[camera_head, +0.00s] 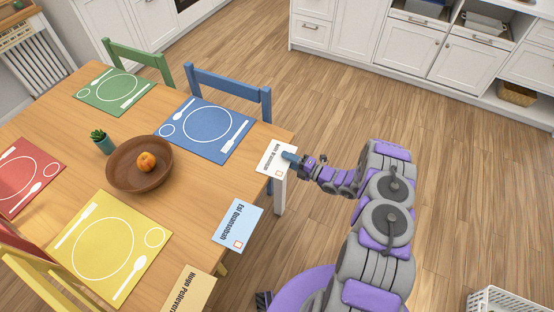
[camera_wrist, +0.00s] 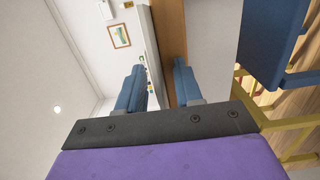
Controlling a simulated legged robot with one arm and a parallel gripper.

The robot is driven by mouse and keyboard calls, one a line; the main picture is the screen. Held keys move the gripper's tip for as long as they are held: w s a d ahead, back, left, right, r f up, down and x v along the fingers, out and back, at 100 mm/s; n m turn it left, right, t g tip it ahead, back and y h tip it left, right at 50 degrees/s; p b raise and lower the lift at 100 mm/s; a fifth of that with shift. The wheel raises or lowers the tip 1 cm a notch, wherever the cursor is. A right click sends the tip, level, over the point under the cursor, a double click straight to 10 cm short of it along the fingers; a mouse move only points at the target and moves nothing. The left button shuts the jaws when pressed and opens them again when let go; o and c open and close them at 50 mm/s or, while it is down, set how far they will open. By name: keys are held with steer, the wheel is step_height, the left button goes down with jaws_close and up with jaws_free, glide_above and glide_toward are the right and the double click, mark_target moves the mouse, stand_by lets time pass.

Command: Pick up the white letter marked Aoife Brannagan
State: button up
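The white letter (camera_head: 273,159) lies flat at the table's right corner, its edge at the table edge. Its dark print appears to read Aoife Brannagan, and it has a small red square. My gripper (camera_head: 289,157) is at the letter's right edge in the head view. In the wrist view my gripper (camera_wrist: 159,86) has its two blue fingers apart. A pale strip and the brown table edge (camera_wrist: 170,35) show between and beyond them. The strip may be the letter seen nearly edge-on. I cannot tell whether either finger touches it.
A light blue letter (camera_head: 238,226) and a tan letter (camera_head: 188,290) lie along the same table edge. A wooden bowl (camera_head: 124,178) with an orange fruit stands inward. A blue chair (camera_head: 229,88) stands behind. Open wooden floor lies right of the table.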

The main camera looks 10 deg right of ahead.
jaws_close()
stand_by(0.5)
